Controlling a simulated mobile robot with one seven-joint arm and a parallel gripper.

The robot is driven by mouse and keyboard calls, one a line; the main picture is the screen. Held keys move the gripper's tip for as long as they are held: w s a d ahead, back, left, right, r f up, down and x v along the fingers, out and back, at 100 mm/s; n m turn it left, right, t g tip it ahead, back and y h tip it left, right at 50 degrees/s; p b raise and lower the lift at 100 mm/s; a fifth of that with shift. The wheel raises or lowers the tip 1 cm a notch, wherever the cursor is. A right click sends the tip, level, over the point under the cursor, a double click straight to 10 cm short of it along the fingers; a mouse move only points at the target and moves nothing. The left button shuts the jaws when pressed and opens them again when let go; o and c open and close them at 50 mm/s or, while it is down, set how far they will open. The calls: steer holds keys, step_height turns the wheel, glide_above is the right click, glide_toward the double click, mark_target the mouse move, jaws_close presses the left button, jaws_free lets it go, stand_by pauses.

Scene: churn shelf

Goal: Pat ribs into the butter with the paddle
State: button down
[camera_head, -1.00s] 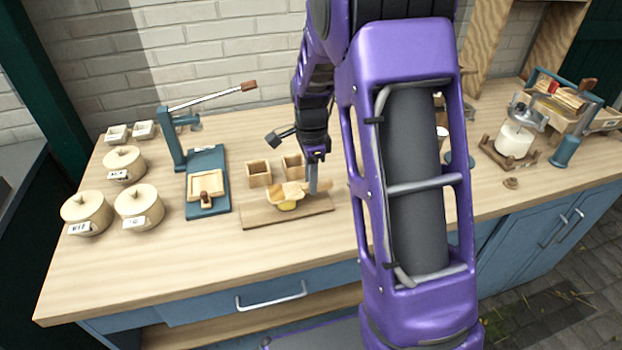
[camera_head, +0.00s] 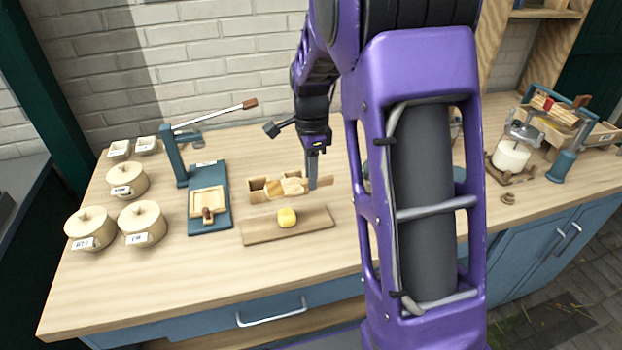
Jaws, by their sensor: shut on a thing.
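The butter (camera_head: 287,217) is a small yellow lump on a flat wooden board (camera_head: 262,233) near the middle of the counter. My gripper (camera_head: 313,186) is behind and above the board's right part, pointing down. It is shut on the wooden paddle (camera_head: 292,186), which extends left and right of the fingers. The paddle is behind the butter and apart from it, in front of two small wooden boxes (camera_head: 257,187) that it partly hides. Any ribs on the butter are too small to tell.
A blue lever press (camera_head: 210,178) with a wooden mould stands left of the board. Several lidded wooden pots (camera_head: 143,222) stand further left. A glass churn (camera_head: 512,155) and a wooden crate (camera_head: 590,137) are at the right. The counter in front of the board is clear.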

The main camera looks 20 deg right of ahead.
steer(key=shift+f, duration=0.1)
steer(key=shift+f+b, duration=1.85)
steer(key=shift+f, duration=1.05)
steer(key=shift+f, duration=0.55)
step_height(320, 180, up, 5)
steer(key=p, duration=0.3)
steer(key=shift+f, duration=0.15)
steer(key=shift+r+p, duration=0.35)
steer(key=shift+r, duration=0.85)
steer(key=shift+f, duration=0.1)
steer(key=shift+f+b, duration=1.8)
steer(key=shift+f, duration=1.1)
